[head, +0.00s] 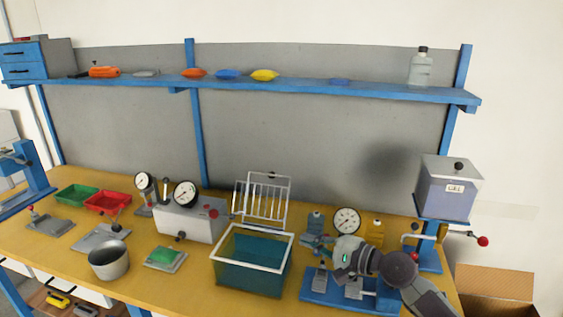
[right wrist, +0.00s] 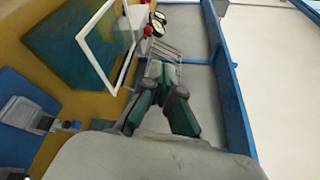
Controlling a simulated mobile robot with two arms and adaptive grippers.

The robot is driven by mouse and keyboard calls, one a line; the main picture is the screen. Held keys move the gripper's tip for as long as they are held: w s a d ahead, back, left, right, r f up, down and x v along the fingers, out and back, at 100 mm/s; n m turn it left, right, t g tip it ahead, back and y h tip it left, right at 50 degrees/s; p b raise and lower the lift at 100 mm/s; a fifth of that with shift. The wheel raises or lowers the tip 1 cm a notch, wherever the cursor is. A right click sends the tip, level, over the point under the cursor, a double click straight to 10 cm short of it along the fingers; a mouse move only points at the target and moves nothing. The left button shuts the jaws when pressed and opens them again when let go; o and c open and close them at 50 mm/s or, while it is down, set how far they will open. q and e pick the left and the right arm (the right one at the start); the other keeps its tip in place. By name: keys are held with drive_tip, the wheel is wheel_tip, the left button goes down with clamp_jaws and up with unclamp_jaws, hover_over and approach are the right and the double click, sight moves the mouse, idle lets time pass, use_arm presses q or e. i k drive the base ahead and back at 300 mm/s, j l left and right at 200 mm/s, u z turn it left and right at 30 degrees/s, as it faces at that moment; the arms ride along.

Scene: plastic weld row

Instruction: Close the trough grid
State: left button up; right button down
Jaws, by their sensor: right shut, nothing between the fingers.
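The trough (head: 250,281) is a teal tank with a white rim, standing at the front middle of the table. Its white barred grid (head: 263,197) stands raised at the back edge, so the top is open. My right gripper (head: 312,243) is just right of the trough's rim, low and in front of the grid's right side, apart from the grid. In the right wrist view the shut, empty fingers (right wrist: 160,82) point toward the grid (right wrist: 172,66), with the trough (right wrist: 75,45) at upper left. My left gripper is not in view.
A pressure gauge (head: 346,220) and a yellow bottle (head: 375,231) stand behind my right arm. A blue-based fixture (head: 320,286) lies below it. A grey box machine with gauges (head: 190,222) stands left of the grid. A green pad (head: 164,258) lies left of the trough.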

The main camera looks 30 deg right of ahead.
sight(272, 175)
drive_tip(key=i+l, duration=0.8)
drive_tip(key=l, duration=0.1)
